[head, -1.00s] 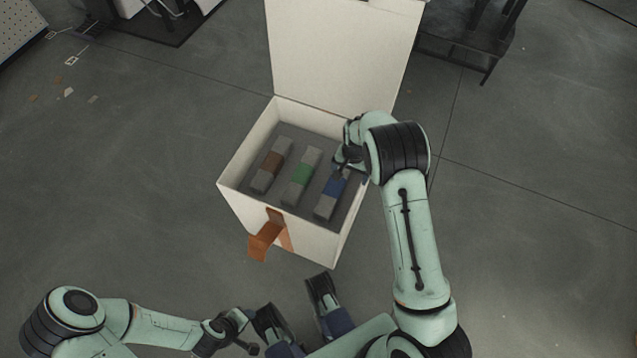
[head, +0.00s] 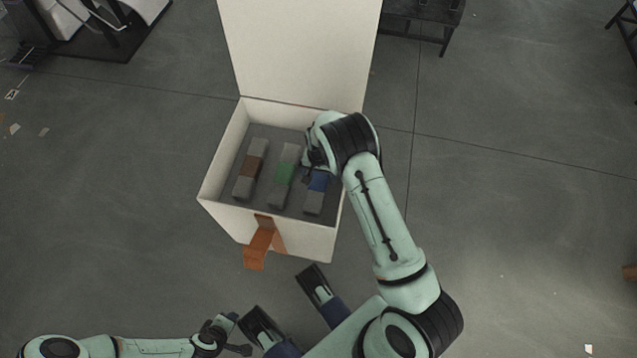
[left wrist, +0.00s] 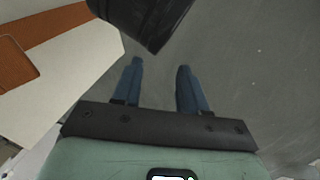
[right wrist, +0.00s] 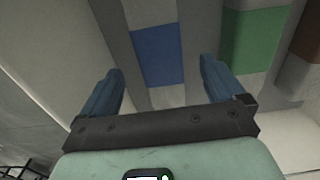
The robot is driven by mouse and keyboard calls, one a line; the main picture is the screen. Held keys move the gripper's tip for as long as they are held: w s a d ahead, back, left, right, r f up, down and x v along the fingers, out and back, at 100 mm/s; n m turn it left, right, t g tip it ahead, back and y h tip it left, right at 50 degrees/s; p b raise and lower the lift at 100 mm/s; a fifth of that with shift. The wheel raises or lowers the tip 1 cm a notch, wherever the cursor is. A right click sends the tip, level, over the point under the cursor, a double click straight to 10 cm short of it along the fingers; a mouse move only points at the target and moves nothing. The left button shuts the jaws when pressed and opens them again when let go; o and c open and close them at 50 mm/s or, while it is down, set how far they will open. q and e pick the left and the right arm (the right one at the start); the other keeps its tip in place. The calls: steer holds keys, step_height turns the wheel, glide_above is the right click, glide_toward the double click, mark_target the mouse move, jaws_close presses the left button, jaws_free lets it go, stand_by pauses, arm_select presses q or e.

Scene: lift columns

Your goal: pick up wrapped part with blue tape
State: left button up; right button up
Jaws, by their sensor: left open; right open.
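The wrapped part with blue tape (head: 317,185) is a grey bar with a blue band, lying rightmost of three in the white box. My right gripper (head: 312,172) is in the box over its far part and hides some of it. In the right wrist view the blue-taped part (right wrist: 158,55) lies between and beyond the open, empty fingers of the right gripper (right wrist: 160,85). My left gripper (head: 230,330) is outside the box at the lower left. In the left wrist view the left gripper (left wrist: 160,80) is open with nothing between its fingers.
The white box (head: 215,175) has its lid (head: 300,45) raised at the back and an orange strap (head: 258,248) on its front. Bars with brown tape (head: 250,167) and green tape (head: 284,173) lie beside the blue-taped one.

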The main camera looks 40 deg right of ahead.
mark_target(319, 180)
step_height(319, 180, down, 5)
steer(key=shift+f+b, duration=0.1)
steer(key=shift+b, duration=0.65)
arm_select(q)
steer(key=shift+w+a+f+t+y, duration=0.2)
steer(key=shift+w+a+f, duration=0.2)
steer(key=shift+w, duration=0.25)
steer(key=shift+w+a+f+t+y, duration=0.1)
steer(key=shift+w+a+f+t, duration=0.1)
steer(key=shift+w+a+f, duration=0.3)
steer(key=shift+w+d+r, duration=0.1)
steer(key=shift+d, duration=0.1)
arm_select(e)
steer(key=shift+c, duration=0.4)
steer(key=c, duration=1.4)
steer(key=shift+r, duration=0.2)
steer(key=shift+c, duration=0.2)
